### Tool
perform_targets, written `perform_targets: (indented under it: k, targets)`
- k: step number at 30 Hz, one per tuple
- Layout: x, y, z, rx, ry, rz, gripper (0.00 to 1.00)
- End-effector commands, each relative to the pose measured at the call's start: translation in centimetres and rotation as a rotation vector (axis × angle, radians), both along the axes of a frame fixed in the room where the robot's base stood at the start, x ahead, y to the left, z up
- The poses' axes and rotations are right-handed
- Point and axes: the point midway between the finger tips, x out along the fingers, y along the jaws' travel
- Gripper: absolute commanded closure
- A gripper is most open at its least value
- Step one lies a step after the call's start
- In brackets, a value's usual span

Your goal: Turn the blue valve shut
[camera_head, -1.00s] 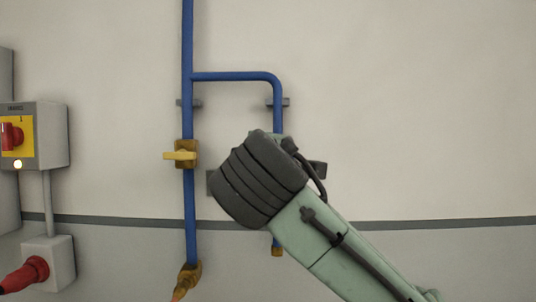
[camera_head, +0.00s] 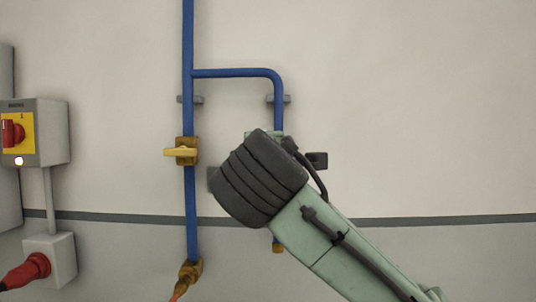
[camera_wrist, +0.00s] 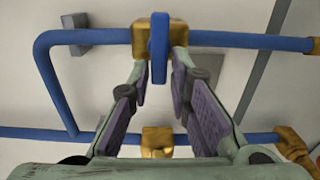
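The blue valve handle (camera_wrist: 159,48) sits on a brass valve body (camera_wrist: 175,38) on the blue branch pipe (camera_wrist: 95,37). In the wrist view the handle looks upright, across the line of the pipe. My gripper (camera_wrist: 160,78) is open, one finger on each side of the handle's lower end, with gaps on both sides. In the head view my wrist hides this valve and my fingers; only the upper part of the branch pipe (camera_head: 279,118) and its brass lower end (camera_head: 278,248) show.
A valve with a yellow handle (camera_head: 181,153) sits on the main blue pipe (camera_head: 190,210) to the left, its handle across the pipe. A switch box with a red knob (camera_head: 12,133) and a socket with a red plug (camera_head: 35,267) are at far left. The right wall is clear.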

Motion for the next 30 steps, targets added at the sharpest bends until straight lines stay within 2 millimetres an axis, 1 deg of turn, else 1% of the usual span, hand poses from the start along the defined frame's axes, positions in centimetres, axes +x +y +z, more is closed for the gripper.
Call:
perform_targets:
  k: [1,5,13,17,20,27,30]
  targets:
    - [0.0,0.0,0.0,0.000,0.000,0.000,0.76]
    - [0.0,0.0,0.0,0.001,-0.001,0.000,0.68]
    - [0.0,0.0,0.1,0.002,-0.001,0.000,0.68]
    - [-0.8,0.0,0.1,0.002,-0.003,0.000,0.68]
    - [-2.3,0.0,0.1,0.000,-0.005,0.000,0.68]
    - [-7.5,0.0,0.1,-0.001,-0.005,0.000,0.68]
    - [-9.4,0.1,0.1,0.000,-0.005,0.001,0.68]
